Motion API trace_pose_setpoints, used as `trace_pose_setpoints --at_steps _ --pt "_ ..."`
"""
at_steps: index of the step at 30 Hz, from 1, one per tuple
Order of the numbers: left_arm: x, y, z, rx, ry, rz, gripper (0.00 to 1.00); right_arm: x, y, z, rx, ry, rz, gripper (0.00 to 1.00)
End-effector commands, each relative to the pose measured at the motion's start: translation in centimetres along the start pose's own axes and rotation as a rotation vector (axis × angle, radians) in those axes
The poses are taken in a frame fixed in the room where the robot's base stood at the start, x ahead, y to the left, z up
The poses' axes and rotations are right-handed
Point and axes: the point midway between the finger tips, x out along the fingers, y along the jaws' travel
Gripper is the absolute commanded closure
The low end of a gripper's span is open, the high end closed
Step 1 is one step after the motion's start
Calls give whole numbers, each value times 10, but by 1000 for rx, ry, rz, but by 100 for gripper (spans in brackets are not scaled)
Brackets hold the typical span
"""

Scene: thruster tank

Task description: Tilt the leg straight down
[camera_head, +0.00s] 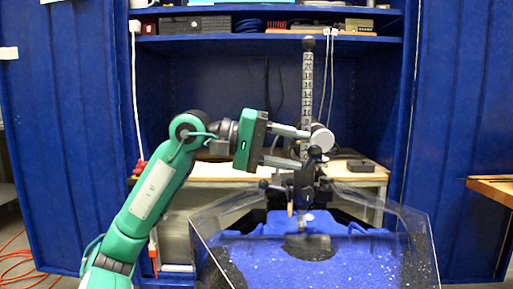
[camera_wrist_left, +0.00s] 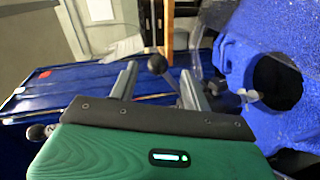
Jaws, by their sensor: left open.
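The leg (camera_head: 307,85) is a grey, numbered bar with a black ball on top. It stands upright, and its lower part runs behind my gripper to a black mount (camera_head: 304,186) at the tank. A white cylinder end (camera_head: 322,139) sits beside the bar, right of my upper finger. My left gripper (camera_head: 304,149) is open, its fingers reaching right, level with the bar's lower part. In the left wrist view, a black ball knob (camera_wrist_left: 156,63) on a thin rod shows between the spread fingers (camera_wrist_left: 157,76); contact cannot be told. My right gripper is not in view.
The clear-walled tank (camera_head: 218,240) with a blue, speckled inside (camera_head: 262,249) stands in front, below my gripper. A bench (camera_head: 230,172) and a blue cabinet with loaded shelves (camera_head: 260,40) stand behind. Another table edge (camera_head: 495,189) is at the right.

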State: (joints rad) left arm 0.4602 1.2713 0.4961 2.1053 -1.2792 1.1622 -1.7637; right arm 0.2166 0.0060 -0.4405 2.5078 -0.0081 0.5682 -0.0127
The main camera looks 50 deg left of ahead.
Motion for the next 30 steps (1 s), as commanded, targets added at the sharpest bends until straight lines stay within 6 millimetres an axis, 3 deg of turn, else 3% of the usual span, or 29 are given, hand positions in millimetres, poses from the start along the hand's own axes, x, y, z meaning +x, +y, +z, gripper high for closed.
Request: trace_pose_setpoints --at_steps 6,12,30 --pt "-37 0 0 -1 0 3 52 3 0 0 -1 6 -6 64" --pt "-61 0 0 -1 -1 1 52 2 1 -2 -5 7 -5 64" --pt "-68 -1 0 0 0 -1 52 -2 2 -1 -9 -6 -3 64"
